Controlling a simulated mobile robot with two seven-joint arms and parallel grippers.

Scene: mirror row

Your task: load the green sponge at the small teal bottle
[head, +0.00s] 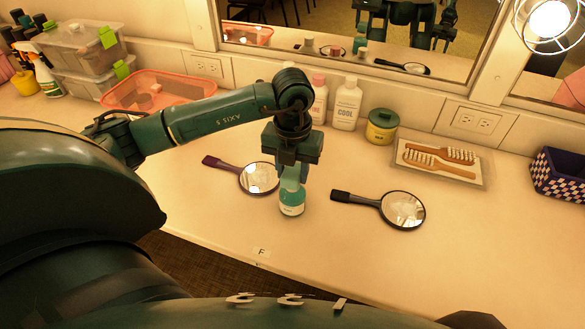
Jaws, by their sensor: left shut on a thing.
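The small teal bottle (292,207) stands upright on the counter, with a pale label on its front. My left gripper (292,174) points down directly above it and is shut on a pale green thing, which looks like the green sponge (291,183). The sponge is mostly hidden between the fingers. Its lower end is at the bottle's top; I cannot tell whether they touch. My right gripper is not in view.
A purple-handled mirror (258,178) lies just left of the bottle, a black-handled mirror (402,209) to its right. Behind stand a white bottle (346,104), a yellow jar (382,127), a brush tray (440,162) and a coral basket (160,90). The front counter is largely clear.

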